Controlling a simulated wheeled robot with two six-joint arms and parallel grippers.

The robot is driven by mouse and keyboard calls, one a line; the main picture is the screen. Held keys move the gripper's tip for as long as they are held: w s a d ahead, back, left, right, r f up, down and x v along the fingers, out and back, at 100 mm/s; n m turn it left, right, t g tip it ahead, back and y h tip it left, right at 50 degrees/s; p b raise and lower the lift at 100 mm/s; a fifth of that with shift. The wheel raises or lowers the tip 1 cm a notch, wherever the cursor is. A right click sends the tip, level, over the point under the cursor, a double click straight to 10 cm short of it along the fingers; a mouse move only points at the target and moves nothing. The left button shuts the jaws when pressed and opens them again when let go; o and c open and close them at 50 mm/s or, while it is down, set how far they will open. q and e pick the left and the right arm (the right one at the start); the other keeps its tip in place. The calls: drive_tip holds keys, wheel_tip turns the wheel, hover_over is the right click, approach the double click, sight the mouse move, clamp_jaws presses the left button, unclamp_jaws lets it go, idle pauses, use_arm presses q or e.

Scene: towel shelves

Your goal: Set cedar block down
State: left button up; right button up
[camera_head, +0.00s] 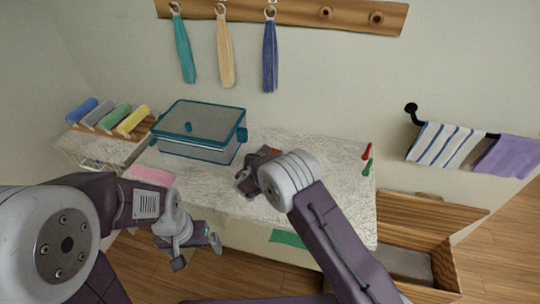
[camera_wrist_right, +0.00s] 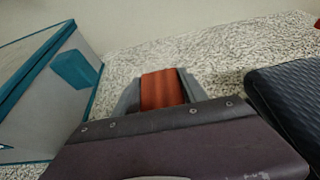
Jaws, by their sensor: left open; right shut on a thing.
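The cedar block (camera_wrist_right: 162,90) is a reddish-brown piece between the two grey fingers of my right gripper (camera_wrist_right: 158,92) in the right wrist view. My right gripper is shut on it. In the head view the right gripper (camera_head: 259,160) is over the pale speckled counter (camera_head: 325,180), right of the lidded bin, and hides most of the block. I cannot tell whether the block touches the counter. My left gripper (camera_head: 198,253) is open and empty, low in front of the counter's front edge.
A clear bin with teal trim (camera_head: 200,130) stands left of my right gripper. Rolled towels (camera_head: 115,117) lie on a wooden rack at far left. A pink cloth (camera_head: 152,174) lies at the counter's left. Red and green clips (camera_head: 367,160) are at its right edge. An open wooden drawer (camera_head: 447,262) is at lower right.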

drive_tip(key=shift+w+f, duration=0.1)
drive_tip(key=shift+f, duration=0.4)
drive_tip(key=shift+f, duration=0.1)
drive_tip(key=o, duration=1.4)
